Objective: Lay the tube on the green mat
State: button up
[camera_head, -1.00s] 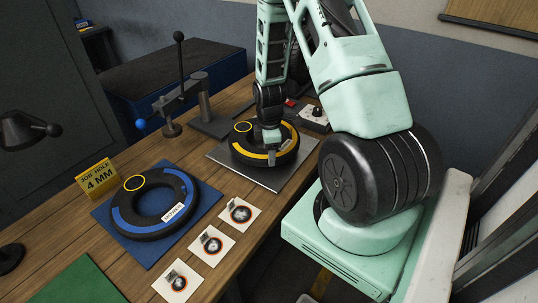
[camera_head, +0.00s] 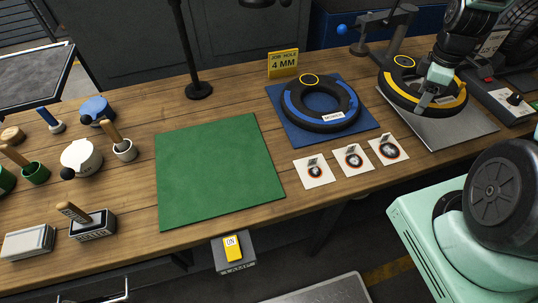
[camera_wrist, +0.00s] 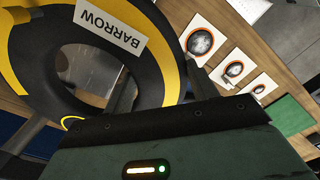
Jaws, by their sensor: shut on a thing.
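A black ring-shaped tube with yellow bands (camera_head: 403,98) is at the right, over a grey metal plate (camera_head: 470,132). My gripper (camera_head: 428,96) is shut on the near side of its ring. In the wrist view one finger is inside the ring's hole and one outside, with the tube wall (camera_wrist: 150,75) between them; its label reads BARROW. I cannot tell whether the tube is clear of the plate. The green mat (camera_head: 218,170) lies bare at the middle left of the bench; its part also shows in the wrist view (camera_wrist: 290,114).
A blue-banded tube (camera_head: 305,112) lies on a blue mat (camera_head: 290,133) between the green mat and the plate. Three picture cards (camera_head: 315,172) lie along the front edge. A black stand (camera_head: 197,90) rises behind the green mat. Pots and tools (camera_head: 82,156) crowd the left.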

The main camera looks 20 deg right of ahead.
aim_at(213, 163)
jog(key=j+u, duration=0.5)
jog(key=j, duration=1.9)
jog(key=i, duration=0.05)
